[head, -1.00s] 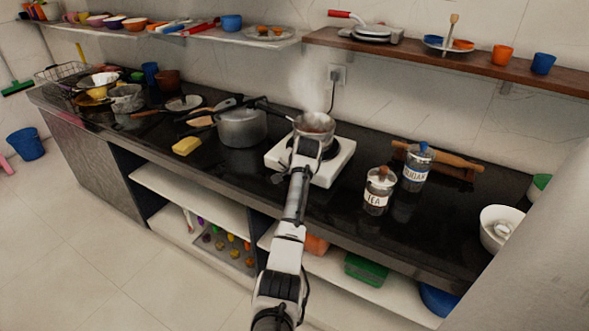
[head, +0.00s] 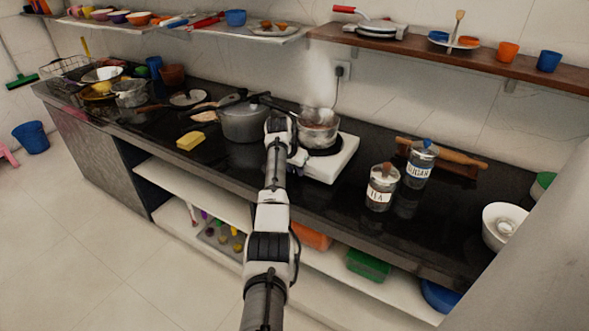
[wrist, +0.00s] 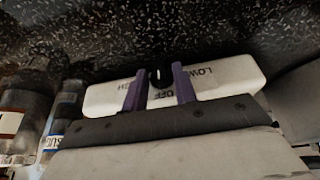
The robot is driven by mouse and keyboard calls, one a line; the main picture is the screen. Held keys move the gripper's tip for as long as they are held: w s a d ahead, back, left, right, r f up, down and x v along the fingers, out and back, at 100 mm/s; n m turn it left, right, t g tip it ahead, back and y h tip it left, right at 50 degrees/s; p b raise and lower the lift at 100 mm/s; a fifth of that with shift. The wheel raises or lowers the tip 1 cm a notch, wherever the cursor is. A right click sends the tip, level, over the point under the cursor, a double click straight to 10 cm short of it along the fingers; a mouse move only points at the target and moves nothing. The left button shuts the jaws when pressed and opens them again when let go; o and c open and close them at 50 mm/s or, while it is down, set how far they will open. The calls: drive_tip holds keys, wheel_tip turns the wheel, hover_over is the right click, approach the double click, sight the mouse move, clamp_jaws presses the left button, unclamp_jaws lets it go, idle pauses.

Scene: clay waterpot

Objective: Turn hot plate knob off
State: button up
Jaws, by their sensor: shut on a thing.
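The white hot plate (head: 333,165) stands on the black counter with a steaming pan (head: 318,128) on its burner. The wrist view shows the hot plate's white front panel (wrist: 232,78) upside down, with LOW, OFF and a partly hidden HIGH label. The dark knob (wrist: 160,74) is between the purple fingers of my gripper (wrist: 158,80), which is shut on it. The knob's exact pointing direction is hard to tell. In the head view my arm hides the knob and most of the gripper.
A large pot (head: 243,124) stands close left of my wrist. The tea jar (head: 381,188) and sugar jar (head: 420,165) stand to the right. A yellow block (head: 190,140) lies further left. The counter's front edge runs below my forearm.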

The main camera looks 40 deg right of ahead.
drive_tip(key=o, duration=0.6)
drive_tip(key=b+v, duration=0.3)
drive_tip(key=v, duration=1.1)
